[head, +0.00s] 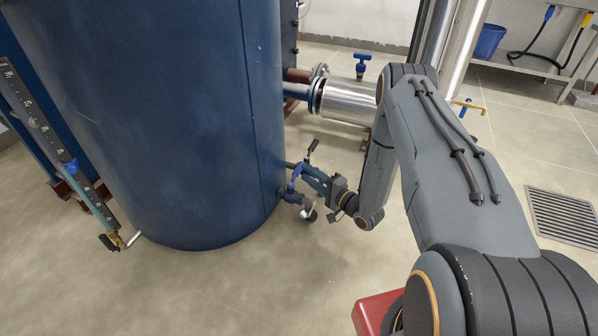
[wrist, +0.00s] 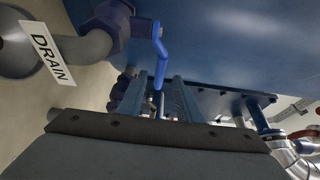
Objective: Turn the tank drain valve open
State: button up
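The large blue tank (head: 160,110) fills the left middle of the head view. The tank drain valve (head: 296,196) sticks out low on its right side, with a blue lever handle (head: 293,180). In the wrist view a white DRAIN tag (wrist: 48,53) hangs by the valve's grey pipe, and the blue lever (wrist: 160,45) hangs down from the blue valve body (wrist: 108,22). My gripper (head: 311,177) is right beside the valve. In the wrist view its two fingers (wrist: 159,80) are apart, with the lever's lower end showing in the gap between them. I cannot tell whether they touch it.
A black-handled lever (head: 312,147) stands just behind my gripper. A shiny insulated pipe (head: 345,100) leaves the tank above, with a blue-handled valve (head: 361,64). A level gauge (head: 45,130) stands at left. The floor in front of the tank is clear.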

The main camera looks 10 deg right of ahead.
aim_at(302, 170)
jog(key=b+x, duration=0.1)
jog(key=x, duration=0.4)
jog(key=shift+b, duration=0.4)
grip_shut()
